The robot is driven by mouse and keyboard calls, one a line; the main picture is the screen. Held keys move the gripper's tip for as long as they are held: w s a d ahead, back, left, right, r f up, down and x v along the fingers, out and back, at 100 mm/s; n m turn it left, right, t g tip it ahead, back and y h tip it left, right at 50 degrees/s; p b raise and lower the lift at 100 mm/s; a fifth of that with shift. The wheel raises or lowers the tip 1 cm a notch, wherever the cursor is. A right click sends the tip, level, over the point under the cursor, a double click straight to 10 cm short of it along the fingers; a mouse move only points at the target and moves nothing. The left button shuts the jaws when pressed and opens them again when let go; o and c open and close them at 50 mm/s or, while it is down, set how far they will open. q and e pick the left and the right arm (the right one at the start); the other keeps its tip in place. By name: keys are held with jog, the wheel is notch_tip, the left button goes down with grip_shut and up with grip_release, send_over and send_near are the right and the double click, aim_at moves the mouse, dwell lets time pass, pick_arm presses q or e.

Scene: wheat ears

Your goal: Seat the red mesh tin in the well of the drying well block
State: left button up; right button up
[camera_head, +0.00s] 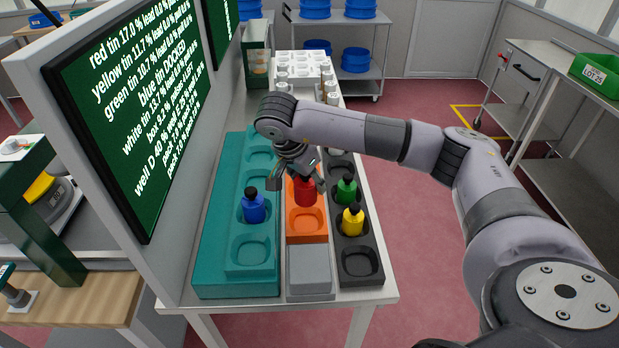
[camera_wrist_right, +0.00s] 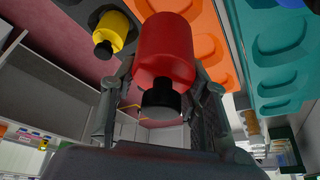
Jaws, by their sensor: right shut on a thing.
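The red mesh tin (camera_head: 305,192) with a dark cap is upright in my right gripper (camera_head: 296,172), over the orange block (camera_head: 306,237). The tin (camera_wrist_right: 166,48) also shows between the fingers in the right wrist view, its black cap toward the camera. I cannot tell whether its base touches the orange block. The orange block's near well (camera_head: 306,219) is empty. A teal block (camera_head: 238,284) stands to the left, with the blue tin (camera_head: 253,207) in one well and an empty well nearer. No label shows which is the drying well block. My left gripper is not in view.
A dark block (camera_head: 361,280) on the right holds the green tin (camera_head: 346,189) and yellow tin (camera_head: 352,219); its nearest well is empty. A grey block (camera_head: 309,270) sits in front of the orange one. A partition with a green text board (camera_head: 135,100) rises at left.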

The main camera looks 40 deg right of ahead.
jog(key=shift+f+b, duration=0.25)
jog(key=shift+b, duration=0.05)
jog(key=shift+f+b, duration=2.1)
jog(key=shift+f, duration=0.6)
jog(key=shift+f+b, duration=0.15)
jog(key=shift+b, duration=0.25)
jog(key=shift+f+b, duration=1.25)
jog(key=shift+f, duration=0.25)
jog(key=o, duration=1.4)
jog(key=shift+c, duration=0.2)
